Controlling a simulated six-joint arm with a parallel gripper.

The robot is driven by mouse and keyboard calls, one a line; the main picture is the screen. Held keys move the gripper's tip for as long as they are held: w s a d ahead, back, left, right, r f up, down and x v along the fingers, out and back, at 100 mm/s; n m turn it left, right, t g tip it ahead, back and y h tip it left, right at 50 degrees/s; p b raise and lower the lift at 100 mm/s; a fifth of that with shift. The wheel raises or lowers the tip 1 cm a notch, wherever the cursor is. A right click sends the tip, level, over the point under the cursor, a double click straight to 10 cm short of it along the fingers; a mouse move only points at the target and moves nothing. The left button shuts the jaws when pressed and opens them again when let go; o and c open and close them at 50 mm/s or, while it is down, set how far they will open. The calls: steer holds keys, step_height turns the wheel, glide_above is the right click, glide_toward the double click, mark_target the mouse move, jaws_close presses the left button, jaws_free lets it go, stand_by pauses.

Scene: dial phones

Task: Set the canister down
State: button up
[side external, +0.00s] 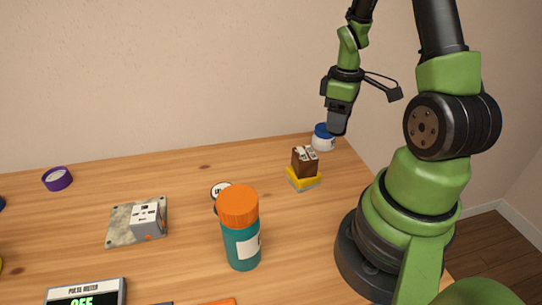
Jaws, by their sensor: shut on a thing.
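A small white canister with a blue lid (323,142) is at the back right corner of the table. My gripper (338,128) points down at the canister's upper right side and is shut on it. The fingers partly cover the lid, and the exact grip is too small to see. The canister looks upright. Its base appears at or close to the tabletop; I cannot tell whether it touches.
A brown box on a yellow block (303,179) stands just in front. A teal bottle with an orange lid (240,240) stands front centre. A socket box on a stone plate (148,218), a purple ring (57,179) and a display box (86,292) are left. The back middle is clear.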

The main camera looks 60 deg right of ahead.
steer(key=w+a+n, duration=0.1)
steer(key=w+a, duration=0.3)
steer(key=w, duration=0.4)
steer(key=w+a, duration=0.3)
steer(key=w, duration=0.5)
steer(key=f, duration=0.5)
steer(key=shift+w+a, duration=0.1)
steer(key=shift+a, duration=0.15)
steer(key=shift+f, duration=2.35)
steer(key=shift+f, duration=0.15)
steer(key=o, duration=0.9)
